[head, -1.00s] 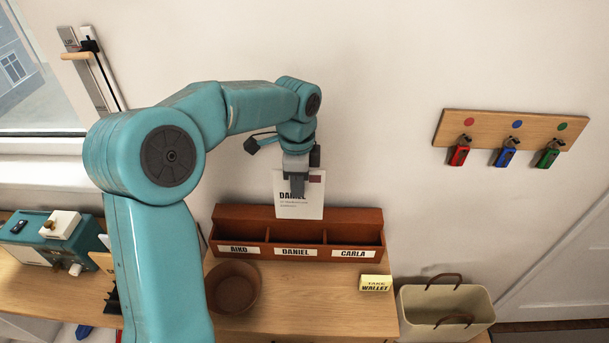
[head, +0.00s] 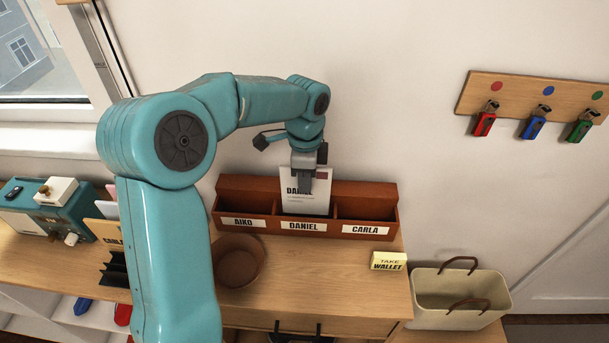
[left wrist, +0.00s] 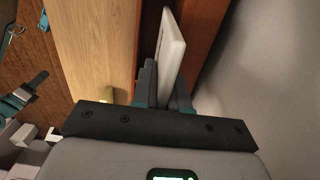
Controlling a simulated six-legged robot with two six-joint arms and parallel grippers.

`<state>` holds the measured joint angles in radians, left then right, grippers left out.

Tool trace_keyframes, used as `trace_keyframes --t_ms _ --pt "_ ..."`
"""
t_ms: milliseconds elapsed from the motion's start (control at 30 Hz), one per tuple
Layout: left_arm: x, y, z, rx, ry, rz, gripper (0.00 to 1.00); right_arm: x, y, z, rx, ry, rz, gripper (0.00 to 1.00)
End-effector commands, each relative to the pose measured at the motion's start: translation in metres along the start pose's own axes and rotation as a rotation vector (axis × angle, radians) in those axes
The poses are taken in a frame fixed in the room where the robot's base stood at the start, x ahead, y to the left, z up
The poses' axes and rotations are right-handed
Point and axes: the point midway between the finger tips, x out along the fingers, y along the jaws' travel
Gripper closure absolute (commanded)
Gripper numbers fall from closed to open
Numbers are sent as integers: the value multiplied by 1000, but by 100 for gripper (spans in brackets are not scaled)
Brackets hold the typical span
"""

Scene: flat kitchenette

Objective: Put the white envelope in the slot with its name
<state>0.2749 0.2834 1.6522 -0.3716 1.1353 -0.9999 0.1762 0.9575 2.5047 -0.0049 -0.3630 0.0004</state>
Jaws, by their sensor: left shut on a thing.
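The white envelope (head: 318,203) reads "DANIEL", partly covered by my fingers, and hangs upright. My left gripper (head: 306,183) is shut on its upper edge. The brown wooden sorter (head: 385,213) has three slots labelled AIKO, DANIEL and CARLA. The envelope's lower end is at the middle slot, behind the DANIEL label (head: 303,227); I cannot tell how deep it sits. In the left wrist view the envelope (left wrist: 171,50) shows edge-on between the fingers (left wrist: 165,88), beside the sorter's wood. My right gripper is not in view.
A brown round bowl (head: 240,262) stands in front of the sorter on the left. A yellow "TAKE WALLET" note (head: 388,261) lies at the right, near a cream basket (head: 460,300). A key board (head: 535,100) hangs on the wall.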

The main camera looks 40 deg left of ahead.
Motion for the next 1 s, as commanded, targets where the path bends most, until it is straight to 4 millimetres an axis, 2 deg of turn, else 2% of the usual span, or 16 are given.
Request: trace_keyframes --t_ms 100,367,400,467,800,867,1000 --pt "7 0 0 -1 0 -1 100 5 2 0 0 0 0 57" --pt "7 0 0 0 0 -1 100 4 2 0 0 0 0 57" --pt "7 0 0 0 0 -1 77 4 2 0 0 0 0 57" --pt "7 0 0 -1 0 -1 57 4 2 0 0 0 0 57" --pt "4 0 0 0 1 -2 57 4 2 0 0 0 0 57" --pt "-2 -1 0 -1 1 -3 57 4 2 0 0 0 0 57" --pt "-29 -1 0 0 4 -6 57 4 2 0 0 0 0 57"
